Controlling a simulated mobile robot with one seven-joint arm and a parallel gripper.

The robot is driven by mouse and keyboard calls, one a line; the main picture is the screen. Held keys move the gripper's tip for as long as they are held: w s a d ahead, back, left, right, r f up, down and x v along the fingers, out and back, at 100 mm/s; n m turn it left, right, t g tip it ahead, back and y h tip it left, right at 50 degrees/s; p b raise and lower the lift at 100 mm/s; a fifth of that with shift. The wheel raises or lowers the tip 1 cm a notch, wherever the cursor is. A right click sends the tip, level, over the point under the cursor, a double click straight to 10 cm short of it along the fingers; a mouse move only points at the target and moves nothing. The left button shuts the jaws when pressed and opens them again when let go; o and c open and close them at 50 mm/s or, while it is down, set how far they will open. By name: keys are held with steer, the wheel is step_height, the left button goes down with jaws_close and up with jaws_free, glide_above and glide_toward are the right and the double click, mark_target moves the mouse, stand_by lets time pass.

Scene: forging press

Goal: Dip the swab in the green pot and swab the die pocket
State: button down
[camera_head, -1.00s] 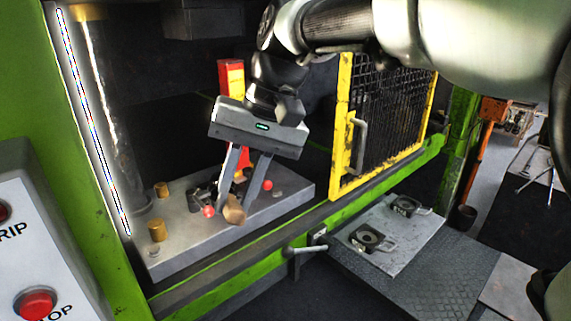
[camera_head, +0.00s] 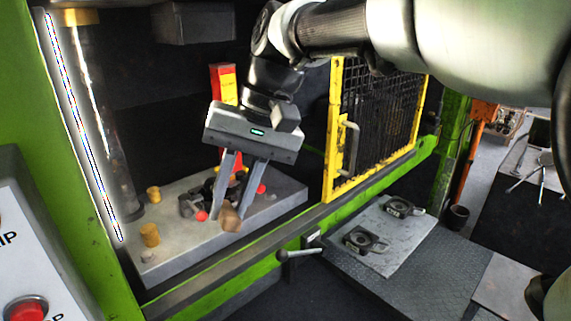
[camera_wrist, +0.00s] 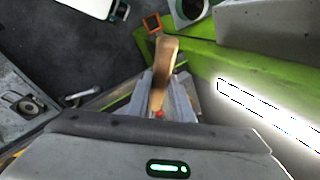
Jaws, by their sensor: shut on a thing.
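My gripper (camera_head: 229,210) points down over the grey press bed (camera_head: 190,243), shut on the swab. The swab's brown wooden handle (camera_head: 230,221) shows at the fingertips, and in the wrist view the handle (camera_wrist: 164,62) sticks out beyond the fingers (camera_wrist: 164,90). The swab's other end cannot be made out. Dark die tooling (camera_head: 190,204) sits on the bed behind and left of the fingers, and the gripper partly hides it. The die pocket cannot be told clearly. I cannot identify the green pot in either view.
Brass posts (camera_head: 150,235) stand at the bed's left end. Red balls (camera_head: 202,216) show near the fingers. A yellow-framed mesh guard (camera_head: 345,140) stands right of the bed. A plate (camera_head: 405,233) with two handled dies lies in front. A control panel (camera_head: 20,240) is at left.

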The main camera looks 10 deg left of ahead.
steer(key=shift+w+a, duration=0.25)
steer(key=shift+a, duration=0.05)
steer(key=shift+s+d, duration=0.45)
steer(key=shift+d, duration=0.05)
stand_by(0.5)
steer(key=shift+w+a+p, duration=0.4)
steer(key=shift+w+a, duration=0.05)
steer(key=shift+r, duration=0.1)
steer(key=shift+r, duration=2.15)
steer(key=s+d+r+b, duration=0.1)
steer(key=s+d, duration=0.3)
steer(key=s, duration=0.5)
steer(key=s+d+r+b, duration=0.1)
steer(key=s+d, duration=0.3)
steer(key=s, duration=0.5)
steer(key=shift+d+b, duration=0.35)
steer(key=shift+b, duration=0.5)
steer(key=shift+s, duration=0.1)
